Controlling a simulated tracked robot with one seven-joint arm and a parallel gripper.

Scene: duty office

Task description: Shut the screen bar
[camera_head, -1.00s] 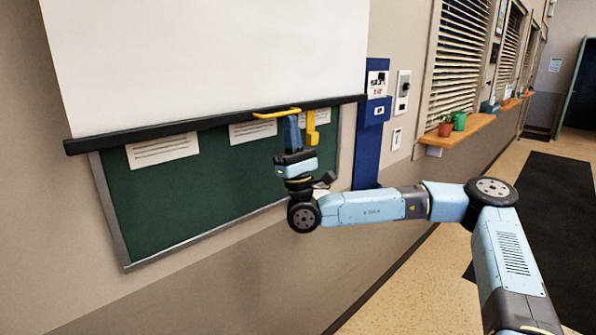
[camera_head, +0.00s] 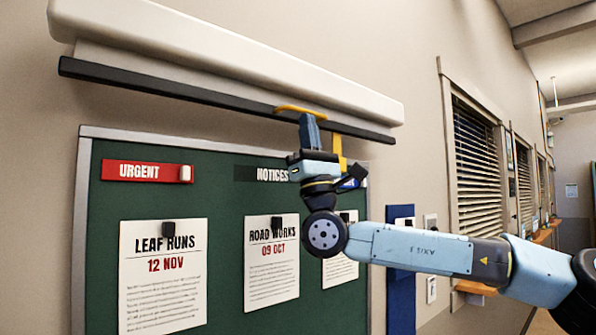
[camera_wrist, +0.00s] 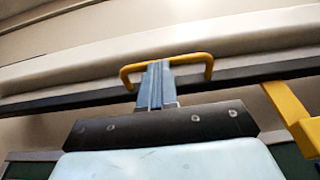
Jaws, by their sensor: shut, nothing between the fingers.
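The screen bar (camera_head: 200,95) is a long black rail. It hangs just below the white screen casing (camera_head: 230,55), with a narrow strip of pale screen (camera_head: 150,68) between them. A yellow loop handle (camera_head: 293,108) sits on the bar; it also shows in the wrist view (camera_wrist: 205,60). My gripper (camera_head: 307,118) points up at the handle from below. Its blue fingers (camera_wrist: 156,70) are together, with their tips at the loop. Whether the tips touch the loop I cannot tell. A yellow bracket (camera_head: 339,150) hangs to the right of the fingers and also shows in the wrist view (camera_wrist: 288,105).
A green notice board (camera_head: 215,195) with pinned sheets and a red URGENT label (camera_head: 140,171) fills the wall below. A blue panel (camera_head: 401,285) and shuttered windows (camera_head: 476,165) are to the right, with a wooden sill (camera_head: 476,287).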

